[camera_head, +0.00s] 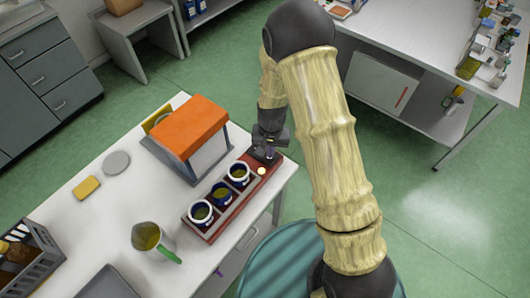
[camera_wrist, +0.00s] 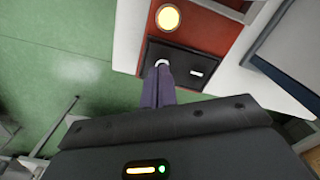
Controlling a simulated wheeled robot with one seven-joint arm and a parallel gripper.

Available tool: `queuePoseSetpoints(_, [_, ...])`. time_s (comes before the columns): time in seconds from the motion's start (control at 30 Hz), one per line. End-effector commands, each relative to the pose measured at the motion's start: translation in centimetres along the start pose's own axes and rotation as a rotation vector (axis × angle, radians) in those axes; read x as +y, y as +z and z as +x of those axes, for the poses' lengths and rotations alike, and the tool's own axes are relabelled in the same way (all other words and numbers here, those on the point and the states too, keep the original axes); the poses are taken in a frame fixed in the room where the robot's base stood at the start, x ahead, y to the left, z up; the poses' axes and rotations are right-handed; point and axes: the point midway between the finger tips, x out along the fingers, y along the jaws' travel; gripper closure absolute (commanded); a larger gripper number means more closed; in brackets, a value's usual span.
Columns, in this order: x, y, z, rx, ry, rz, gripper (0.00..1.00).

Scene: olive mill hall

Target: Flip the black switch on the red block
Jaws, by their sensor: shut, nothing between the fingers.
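The red block (camera_head: 220,226) lies along the right edge of the white table and holds three cups in its slots. In the wrist view the red block (camera_wrist: 215,37) carries a round, pale yellow lamp (camera_wrist: 168,18) and a black switch plate (camera_wrist: 183,60) with a small white mark. My gripper (camera_wrist: 160,72) is shut and empty, its fingertips over the left part of the black plate. In the head view my gripper (camera_head: 265,152) is at the block's far end, beside the lamp. The fingers hide part of the switch, so I cannot tell its position or whether they touch it.
An orange-topped box (camera_head: 190,125) stands close left of the block. A measuring jug (camera_head: 146,238) with a green handle, a yellow sponge (camera_head: 87,188) and a grey disc (camera_head: 116,162) are further left. Green floor (camera_head: 255,92) lies beyond the table's far edge.

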Motion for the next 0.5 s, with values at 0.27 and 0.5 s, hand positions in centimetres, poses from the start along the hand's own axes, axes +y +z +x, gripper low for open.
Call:
queuePoseSetpoints(0.27, [0.00,-0.01,0.40,0.000,0.000,0.000,1.00])
queuePoseSetpoints(0.5, [0.00,0.00,0.69,0.000,0.000,0.000,1.00])
